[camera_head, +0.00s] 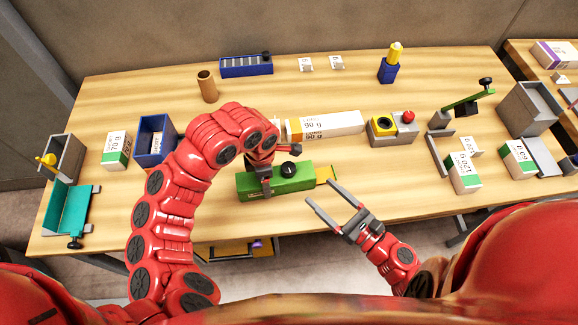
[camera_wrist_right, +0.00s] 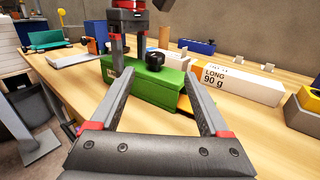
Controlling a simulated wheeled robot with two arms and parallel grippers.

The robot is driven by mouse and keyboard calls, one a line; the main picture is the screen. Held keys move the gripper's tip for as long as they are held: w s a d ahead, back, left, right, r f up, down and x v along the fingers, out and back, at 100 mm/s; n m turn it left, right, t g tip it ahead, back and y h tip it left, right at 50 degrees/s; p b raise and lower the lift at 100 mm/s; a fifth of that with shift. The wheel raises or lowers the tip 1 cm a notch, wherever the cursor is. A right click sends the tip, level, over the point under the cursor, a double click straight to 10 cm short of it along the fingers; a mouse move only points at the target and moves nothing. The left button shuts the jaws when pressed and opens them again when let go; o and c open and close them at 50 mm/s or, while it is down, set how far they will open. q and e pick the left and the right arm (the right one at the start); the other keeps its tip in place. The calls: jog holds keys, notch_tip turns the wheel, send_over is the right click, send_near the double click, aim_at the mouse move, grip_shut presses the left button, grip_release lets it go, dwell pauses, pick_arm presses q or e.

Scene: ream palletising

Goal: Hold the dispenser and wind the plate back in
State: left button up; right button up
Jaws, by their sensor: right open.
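The green dispenser (camera_head: 298,182) stands near the front middle of the table, with a black knob (camera_head: 289,170) on top. A yellow plate (camera_head: 327,174) sticks out of its right end. My left gripper (camera_head: 266,181) comes down over the dispenser's left part, one finger on each side of it, and looks shut on it. My right gripper (camera_head: 322,192) is open and empty, just right of and in front of the dispenser. In the right wrist view the dispenser (camera_wrist_right: 150,84) and knob (camera_wrist_right: 154,59) show beyond its fingers; a finger partly hides the plate (camera_wrist_right: 184,104).
A long white carton (camera_head: 335,125) lies behind the dispenser. A grey box with yellow and red tops (camera_head: 393,129) stands to its right. A blue bin (camera_head: 154,137) and brown cup (camera_head: 207,86) are farther left.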

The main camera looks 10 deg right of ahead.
aim_at(294, 173)
jog(key=shift+s+a+f+n+g, duration=0.1)
jog(key=shift+a+f+n+g, duration=0.2)
jog(key=shift+a, duration=0.3)
jog(key=x, duration=1.1)
jog(key=shift+w+r, duration=0.2)
jog(key=shift+w, duration=0.1)
grip_shut()
